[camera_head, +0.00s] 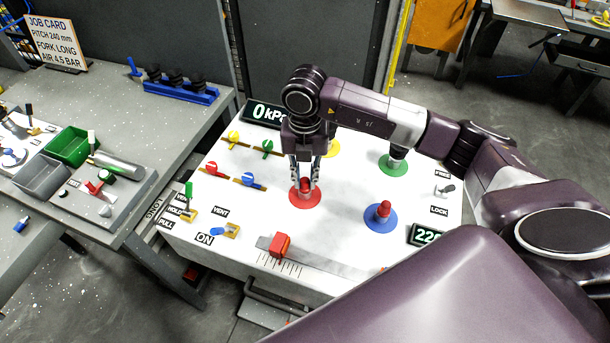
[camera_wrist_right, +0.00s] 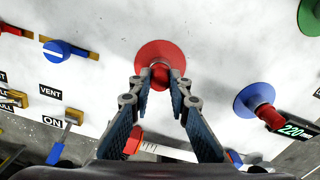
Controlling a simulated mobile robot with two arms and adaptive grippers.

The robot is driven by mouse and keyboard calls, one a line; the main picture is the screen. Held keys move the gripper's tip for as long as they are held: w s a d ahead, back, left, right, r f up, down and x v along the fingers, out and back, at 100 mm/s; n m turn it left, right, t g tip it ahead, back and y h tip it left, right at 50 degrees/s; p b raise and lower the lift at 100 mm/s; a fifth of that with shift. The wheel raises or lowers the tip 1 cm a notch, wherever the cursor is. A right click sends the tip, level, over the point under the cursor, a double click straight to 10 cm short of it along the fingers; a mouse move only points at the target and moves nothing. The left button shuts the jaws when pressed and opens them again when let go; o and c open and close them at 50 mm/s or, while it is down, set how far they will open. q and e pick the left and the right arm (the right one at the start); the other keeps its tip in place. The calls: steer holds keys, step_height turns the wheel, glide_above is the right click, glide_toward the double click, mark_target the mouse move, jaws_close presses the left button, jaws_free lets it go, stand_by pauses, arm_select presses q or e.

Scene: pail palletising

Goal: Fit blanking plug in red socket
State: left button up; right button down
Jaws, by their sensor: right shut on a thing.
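The red socket is a round red disc (camera_head: 299,202) on the white panel; it also shows in the wrist view (camera_wrist_right: 149,51). My right gripper (camera_head: 306,184) points down at this disc. Its fingers are shut on a small red plug (camera_wrist_right: 160,74), which stands right at the disc's middle. The fingers hide part of the plug, and I cannot tell how deep it sits. Another red plug (camera_head: 383,209) stands on the blue disc (camera_head: 381,224), apart from my gripper. My left gripper is not in view.
A green disc (camera_head: 388,165) and a yellow disc (camera_head: 334,148) lie behind, near my arm. Colored valve handles (camera_head: 216,168) are on the panel's left. A red slider (camera_head: 280,244) is at the front. A grey bench (camera_head: 120,115) with bins stands left.

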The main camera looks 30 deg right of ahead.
steer(key=c, duration=1.7)
jaws_free()
steer(key=shift+c, duration=0.2)
